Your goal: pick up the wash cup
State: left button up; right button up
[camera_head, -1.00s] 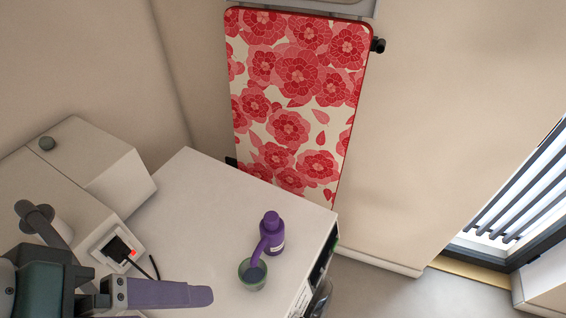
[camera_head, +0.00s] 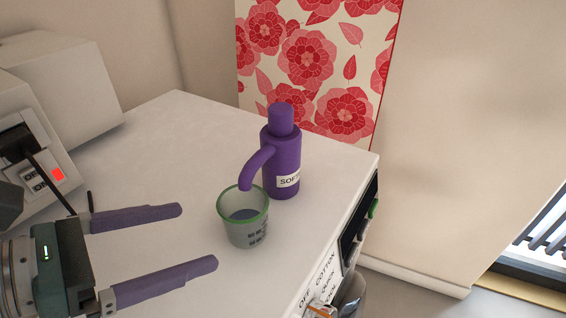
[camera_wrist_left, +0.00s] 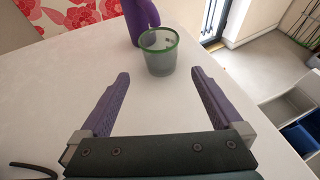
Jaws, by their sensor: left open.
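The wash cup (camera_head: 243,228) is a small translucent cup with a green rim and dark markings, standing upright on the white top (camera_head: 165,128). Something dark shows inside it. It also shows in the left wrist view (camera_wrist_left: 159,60), ahead of the fingertips and roughly between their lines. My left gripper (camera_head: 199,233) is open and empty, with its two purple fingers pointing at the cup from the left. The fingertips are short of the cup and apart from it. My right gripper is not in view.
A purple bottle (camera_head: 283,160) with a curved spout stands right behind the cup, its spout reaching toward the rim. A white box with a socket, red light and black cable (camera_head: 57,176) is at left. The top's right edge is close to the cup.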

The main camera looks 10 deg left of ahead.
aim_at(225, 225)
pick_arm(q)
jog(key=x, duration=0.4)
jog(key=shift+w+d, duration=0.15)
jog(key=shift+w, duration=0.05)
jog(key=b+x, duration=0.1)
jog(key=x, duration=0.4)
jog(key=shift+d+b, duration=0.15)
jog(key=shift+b, duration=0.15)
jog(key=shift+c, duration=0.2)
jog(key=c, duration=1.3)
jog(key=shift+r, duration=0.15)
jog(key=shift+c, duration=0.2)
